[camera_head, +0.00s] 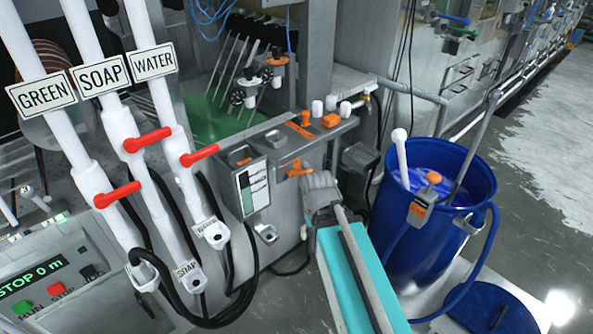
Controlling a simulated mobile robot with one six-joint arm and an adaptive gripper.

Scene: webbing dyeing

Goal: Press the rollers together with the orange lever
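An orange lever (297,169) sticks out from the front of a grey metal machine box (290,143) in the middle of the view. My gripper (316,180) is grey and sits at the end of my teal arm, just right of and below the lever. Its tip is close to the lever, and I cannot tell whether they touch. The fingers are small and seen from behind, so their opening is hidden. The rollers cannot be made out clearly from here.
White pipes with red valve handles (148,140) and GREEN, SOAP and WATER labels stand at left. A control panel (55,270) is at lower left. A blue drum (470,195) with liquid and a hose stands right of my arm. Open floor lies at far right.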

